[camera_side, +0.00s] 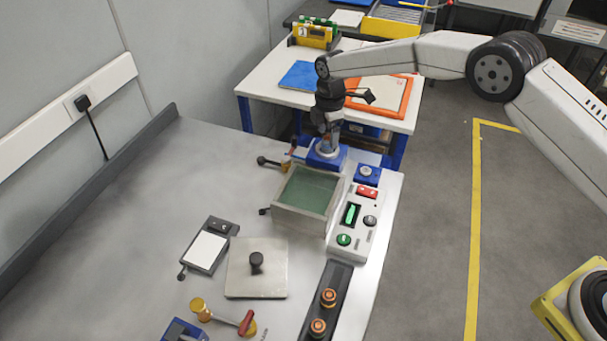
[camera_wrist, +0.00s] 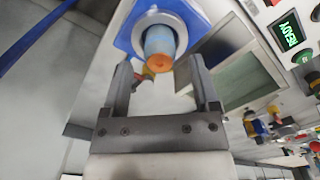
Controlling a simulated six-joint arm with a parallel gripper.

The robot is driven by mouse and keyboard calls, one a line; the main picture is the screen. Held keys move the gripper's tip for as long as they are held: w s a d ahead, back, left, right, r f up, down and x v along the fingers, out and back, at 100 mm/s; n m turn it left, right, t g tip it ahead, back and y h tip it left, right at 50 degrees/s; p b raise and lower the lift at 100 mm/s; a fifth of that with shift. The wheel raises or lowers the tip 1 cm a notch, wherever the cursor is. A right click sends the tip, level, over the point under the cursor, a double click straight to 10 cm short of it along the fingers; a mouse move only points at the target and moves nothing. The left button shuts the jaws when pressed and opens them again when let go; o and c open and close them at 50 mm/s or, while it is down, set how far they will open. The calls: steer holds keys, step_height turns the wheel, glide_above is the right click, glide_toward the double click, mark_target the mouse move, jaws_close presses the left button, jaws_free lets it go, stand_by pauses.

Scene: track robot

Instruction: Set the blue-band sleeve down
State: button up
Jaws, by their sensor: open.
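A blue cylinder with an orange end (camera_wrist: 160,48), which I take to be the blue-band sleeve, stands in the pale ring of a blue block (camera_wrist: 125,40). In the side view the block (camera_side: 314,159) is at the back end of the bench, and the part in it is mostly hidden by my gripper (camera_side: 329,130). In the wrist view my gripper (camera_wrist: 159,68) is open, its fingertips apart to either side of the cylinder and near its orange end. I cannot tell whether a finger touches it. No separate band shows clearly.
A tray with a green floor (camera_side: 306,190) sits just in front of the block. A control panel (camera_side: 350,222) with a lit green display stands to its right. A lidded plate (camera_side: 256,283) and a red-and-brass handled tool (camera_side: 222,316) lie nearer. The bench's left is clear.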

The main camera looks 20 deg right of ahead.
mark_target(328, 138)
step_height(328, 138, up, 10)
steer(key=shift+f, duration=0.25)
stand_by(0.3)
steer(key=shift+d, duration=0.1)
stand_by(0.3)
steer(key=s+d+m+t, duration=0.1)
steer(key=s+d+m, duration=0.4)
steer(key=s, duration=0.5)
steer(key=s+d+m, duration=0.5)
steer(key=s+m, duration=0.2)
steer(key=s, duration=0.4)
steer(key=s+d+m+t, duration=0.1)
steer(key=s+d+m, duration=0.4)
steer(key=s, duration=0.5)
steer(key=shift+s+f+m+t, duration=0.3)
steer(key=shift+f+m, duration=0.05)
steer(key=shift+m, duration=0.15)
